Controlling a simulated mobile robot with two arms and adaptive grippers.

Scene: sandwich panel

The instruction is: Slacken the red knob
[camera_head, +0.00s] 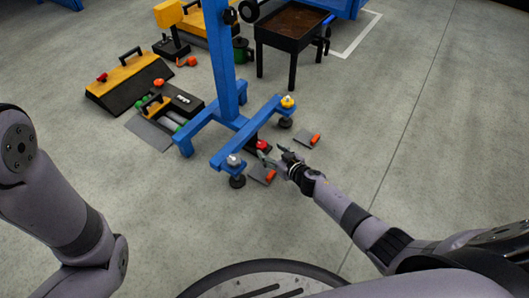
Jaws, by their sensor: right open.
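The red knob (262,144) sits low by the foot of a blue stand (228,95), between a yellow knob (288,102) and a grey-white knob (233,160). My right gripper (272,155) is open, with its fingers just below and right of the red knob. I cannot tell whether a finger touches it. The red knob's lower side is partly hidden near the fingers. My left arm comes in at the left edge, and its gripper is out of the picture.
Two small plates with orange parts (314,139) lie on the floor near my right gripper. A yellow-and-black case (128,78) and a toolbox (158,104) stand to the left. A black table (291,30) stands behind. The floor at right is clear.

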